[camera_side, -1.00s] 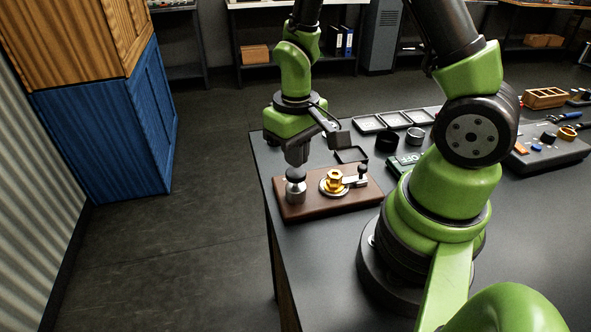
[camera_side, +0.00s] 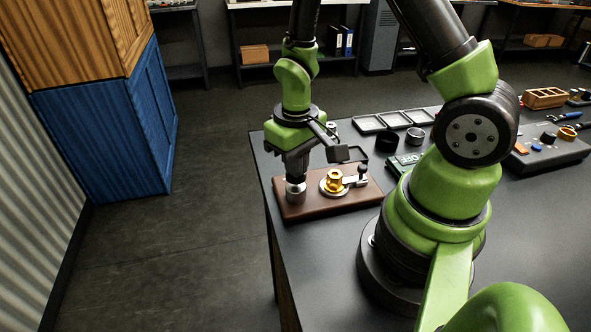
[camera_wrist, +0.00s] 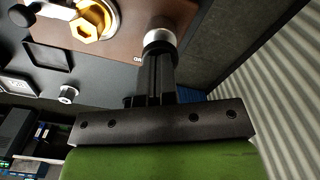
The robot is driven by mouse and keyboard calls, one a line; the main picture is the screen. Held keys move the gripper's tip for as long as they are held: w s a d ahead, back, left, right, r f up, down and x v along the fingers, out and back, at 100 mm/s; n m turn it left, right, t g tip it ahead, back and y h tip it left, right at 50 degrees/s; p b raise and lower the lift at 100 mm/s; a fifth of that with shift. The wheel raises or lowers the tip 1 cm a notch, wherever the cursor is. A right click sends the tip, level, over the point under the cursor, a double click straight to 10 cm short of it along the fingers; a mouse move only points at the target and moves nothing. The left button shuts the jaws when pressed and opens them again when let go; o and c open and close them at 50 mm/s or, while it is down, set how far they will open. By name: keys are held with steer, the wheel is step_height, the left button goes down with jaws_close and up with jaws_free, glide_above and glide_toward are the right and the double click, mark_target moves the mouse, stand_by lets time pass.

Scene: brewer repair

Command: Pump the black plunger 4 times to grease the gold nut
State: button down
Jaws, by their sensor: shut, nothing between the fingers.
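The black plunger sits in a silver cylinder (camera_side: 295,196) at the left end of a brown wooden board (camera_side: 335,205). My gripper (camera_side: 297,176) is shut and empty, pointing down onto the plunger, whose black top is hidden by the fingertips. In the wrist view my closed fingers (camera_wrist: 158,75) reach the silver cylinder (camera_wrist: 159,40). The gold nut (camera_side: 334,181) stands on a round base on the same board, right of the cylinder, and also shows in the wrist view (camera_wrist: 88,27). A small lever with a black knob (camera_side: 362,170) is beside the nut.
Flat trays (camera_side: 394,120), a black cup (camera_side: 387,141) and a silver cup (camera_side: 415,136) stand behind the board. A green box (camera_side: 403,163) lies to its right. A grey panel with knobs (camera_side: 548,148) is farther right. The table's left edge is close to the board.

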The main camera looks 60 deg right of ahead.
steer(key=shift+f, duration=0.5)
steer(key=shift+r, duration=2.75)
step_height(320, 180, up, 6)
steer(key=shift+f, duration=3.95)
steer(key=shift+f, duration=0.1)
